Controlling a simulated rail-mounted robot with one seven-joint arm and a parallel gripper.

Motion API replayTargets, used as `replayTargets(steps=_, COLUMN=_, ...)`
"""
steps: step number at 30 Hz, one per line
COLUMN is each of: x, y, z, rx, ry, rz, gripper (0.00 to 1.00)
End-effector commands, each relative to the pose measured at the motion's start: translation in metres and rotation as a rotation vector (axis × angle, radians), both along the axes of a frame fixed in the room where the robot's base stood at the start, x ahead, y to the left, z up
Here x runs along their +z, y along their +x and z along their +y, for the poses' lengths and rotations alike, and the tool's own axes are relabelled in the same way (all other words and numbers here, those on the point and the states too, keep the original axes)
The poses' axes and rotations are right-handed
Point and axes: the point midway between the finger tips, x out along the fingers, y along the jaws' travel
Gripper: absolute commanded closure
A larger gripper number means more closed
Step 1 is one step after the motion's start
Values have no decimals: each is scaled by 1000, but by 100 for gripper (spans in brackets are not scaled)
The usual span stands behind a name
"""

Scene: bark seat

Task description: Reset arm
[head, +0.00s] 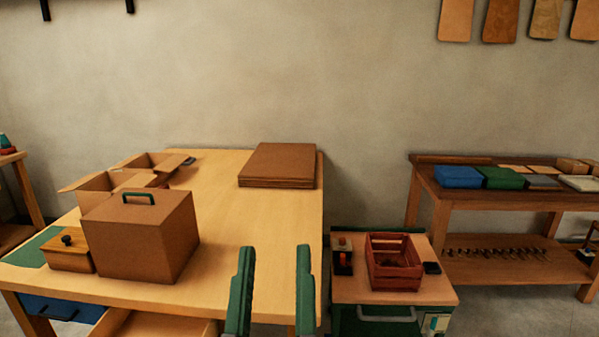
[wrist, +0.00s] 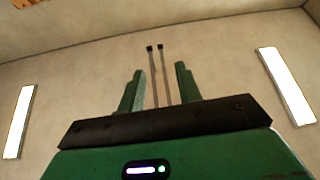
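My gripper (head: 272,288) shows at the bottom middle of the head view, its two green fingers pointing up and standing apart with nothing between them. In the wrist view my gripper (wrist: 159,90) is also open and empty, with bare wall and ceiling behind it. In the head view the fingers appear in front of the right front part of the wooden table (head: 230,220). The rest of my arm is out of the head view.
A brown box with a green handle (head: 140,235), a small wooden box (head: 68,252), open cartons (head: 150,165) and a flat cardboard stack (head: 278,166) are on the table. A cabinet (head: 440,292) carrying a red crate (head: 394,272) stands right; a workbench (head: 440,190) stands farther right.

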Motion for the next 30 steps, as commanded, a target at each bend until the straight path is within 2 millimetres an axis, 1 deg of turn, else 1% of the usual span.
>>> replayTargets(steps=1, x=39, y=-26, z=-24, rx=3, ry=55, rz=-58, gripper=66)
replayTargets(steps=2, x=57, y=-44, z=-36, rx=13, ry=90, rz=-90, gripper=66)
replayTargets(steps=3, x=93, y=-46, z=-36, rx=26, ry=103, rz=-89, gripper=66)
replayTargets(steps=4, x=113, y=-43, z=-34, rx=29, ry=100, rz=-82, gripper=66)
replayTargets(steps=5, x=129, y=-42, z=-33, rx=29, ry=100, rz=-80, gripper=66)
replayTargets(steps=6, x=150, y=-42, z=-33, rx=29, ry=100, rz=-80, gripper=66)
replayTargets(steps=8, x=181, y=-42, z=-32, rx=32, ry=100, rz=-80, gripper=66)
replayTargets(steps=9, x=201, y=-42, z=-32, rx=32, ry=100, rz=-79, gripper=66)
replayTargets(steps=11, x=232, y=-42, z=-31, rx=34, ry=100, rz=-79, gripper=66)
replayTargets(steps=12, x=252, y=-42, z=-31, rx=35, ry=100, rz=-79, gripper=66)
replayTargets(steps=14, x=282, y=-41, z=-30, rx=37, ry=101, rz=-77, gripper=66)
replayTargets(steps=15, x=303, y=-41, z=-30, rx=38, ry=101, rz=-77, gripper=66)
replayTargets(steps=17, x=333, y=-41, z=-30, rx=40, ry=101, rz=-77, gripper=66)
replayTargets(steps=18, x=352, y=-41, z=-29, rx=41, ry=102, rz=-77, gripper=66)
replayTargets(steps=21, x=392, y=-41, z=-29, rx=44, ry=103, rz=-76, gripper=66)
replayTargets(steps=24, x=419, y=-41, z=-28, rx=46, ry=103, rz=-76, gripper=66)
replayTargets(steps=27, x=431, y=-41, z=-28, rx=47, ry=103, rz=-75, gripper=66)
replayTargets(steps=30, x=432, y=-41, z=-28, rx=47, ry=103, rz=-75, gripper=66)
